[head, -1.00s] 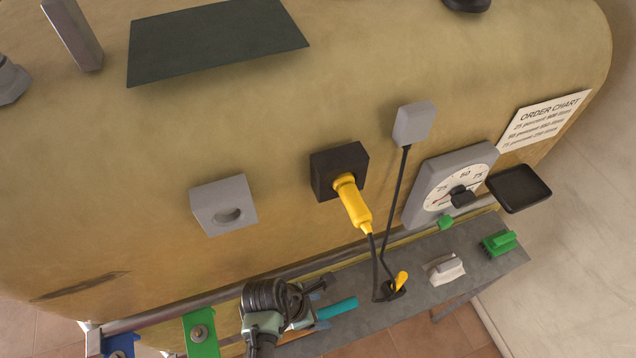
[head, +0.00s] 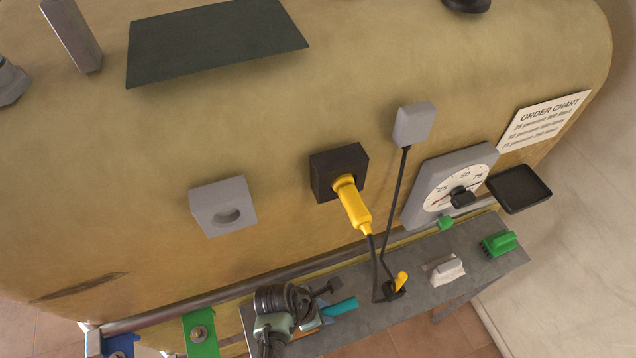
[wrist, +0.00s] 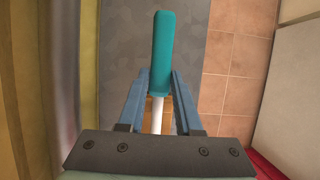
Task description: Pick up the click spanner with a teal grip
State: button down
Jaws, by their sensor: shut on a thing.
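The click spanner shows its teal grip (head: 341,307) over the grey bench, to the right of my gripper (head: 325,304) in the head view. In the wrist view the teal grip (wrist: 161,55) points away from me, with a pale shaft (wrist: 157,115) running back between the fingers of my gripper (wrist: 158,80). The gripper is shut on the spanner. The spanner's far end is hidden behind the gripper body and arm. I cannot tell whether the spanner touches the bench.
A yellow plug (head: 353,207) with a black cable sits in the tank wall. A gauge (head: 455,190) and black tray (head: 519,188) are at right.

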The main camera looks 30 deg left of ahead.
aim_at(324, 313)
jog(key=shift+r, duration=0.1)
dwell(0.3)
notch_tip(324, 313, up, 10)
dwell(0.6)
jog(key=s+a+p, duration=0.3)
jog(key=s+a, duration=0.5)
jog(key=a, duration=0.5)
jog(key=shift+s+a+r+n, duration=0.15)
jog(key=shift+a+r+n, duration=0.15)
jog(key=shift+a+r, duration=0.15)
dwell(0.3)
